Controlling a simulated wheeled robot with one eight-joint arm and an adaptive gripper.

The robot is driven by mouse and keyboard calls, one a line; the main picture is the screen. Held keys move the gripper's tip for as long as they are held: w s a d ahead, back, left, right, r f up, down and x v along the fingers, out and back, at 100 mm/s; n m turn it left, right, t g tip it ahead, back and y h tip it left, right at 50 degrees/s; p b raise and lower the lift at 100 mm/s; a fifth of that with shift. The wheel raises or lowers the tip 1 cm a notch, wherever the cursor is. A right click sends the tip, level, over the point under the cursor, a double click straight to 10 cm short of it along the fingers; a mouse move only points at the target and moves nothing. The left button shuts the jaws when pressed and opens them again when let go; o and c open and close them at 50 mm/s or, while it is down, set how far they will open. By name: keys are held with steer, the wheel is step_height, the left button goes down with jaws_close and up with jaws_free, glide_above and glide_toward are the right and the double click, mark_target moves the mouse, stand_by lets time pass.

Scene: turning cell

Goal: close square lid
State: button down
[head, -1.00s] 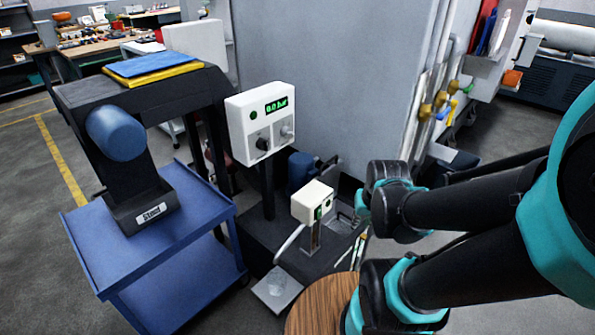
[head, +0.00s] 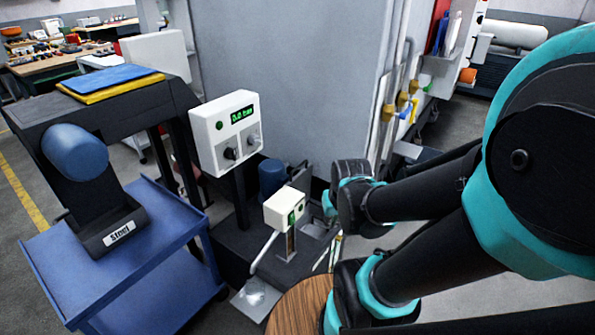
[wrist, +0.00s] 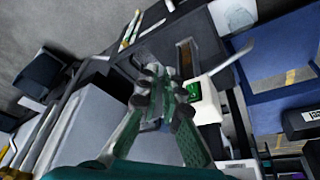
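A square pale plate with a shiny patch (head: 255,298), which may be the square lid, lies low beside the white box with a green display (head: 285,208). I cannot tell its hinge or whether it is open. A pale piece with a white patch also shows at the top of the wrist view (wrist: 235,15). My gripper (wrist: 158,78) is in the wrist view, its green fingers converging with tips close together and nothing visible held. It is beside the white box (wrist: 205,98) in that picture, apparently above the dark base.
A blue cart (head: 135,255) with a blue cylinder (head: 75,152) stands left. A white control panel (head: 226,132) rises behind the box. A grey cabinet wall (head: 290,80) and pipes (head: 395,100) stand behind. A round wooden top (head: 300,308) is close in front.

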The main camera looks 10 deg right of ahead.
steer(key=w+a+r+n+y, duration=0.1)
steer(key=w+r+n, duration=0.15)
steer(key=w, duration=0.85)
steer(key=w+a+r+n+y, duration=0.1)
steer(key=w+r+n, duration=0.15)
steer(key=w, duration=0.85)
steer(key=w+f+n+y, duration=0.3)
steer(key=w+n, duration=0.1)
steer(key=w, duration=1.6)
steer(key=shift+w+a+f, duration=0.2)
steer(key=shift+a+f, duration=0.05)
steer(key=shift+f, duration=1.3)
steer(key=shift+w+a+f, duration=0.2)
steer(key=shift+a+f, duration=0.05)
steer(key=shift+f, duration=1.3)
steer(key=shift+w+a+f, duration=0.2)
steer(key=shift+a+f, duration=0.05)
steer(key=shift+f, duration=1.3)
steer(key=shift+d, duration=0.1)
